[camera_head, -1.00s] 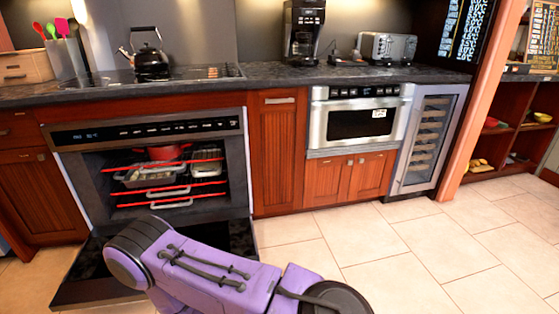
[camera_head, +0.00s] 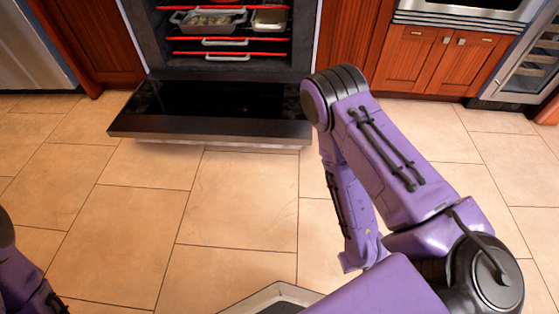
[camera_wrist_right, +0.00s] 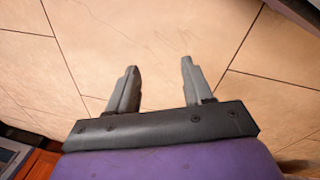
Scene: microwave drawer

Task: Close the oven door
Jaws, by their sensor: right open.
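The oven door (camera_head: 215,108) is folded down and open, lying about flat in front of the oven, with its dark inner face up. The oven cavity (camera_head: 190,52) is open behind it. My right arm stands to the right of the door in the head view, its elbow close to the door's right end; whether they touch I cannot tell. My right gripper (camera_wrist_right: 160,68) is open and empty above floor tiles in the right wrist view. Only part of my left arm shows at the lower left of the head view; its gripper is out of view.
Racks with red front edges hold a grey baking pan (camera_head: 208,20) and a light dish (camera_head: 270,19) in the oven. Wooden cabinets (camera_head: 440,60) and a wine cooler (camera_head: 522,60) stand to the right. The tiled floor (camera_head: 130,220) before the door is clear.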

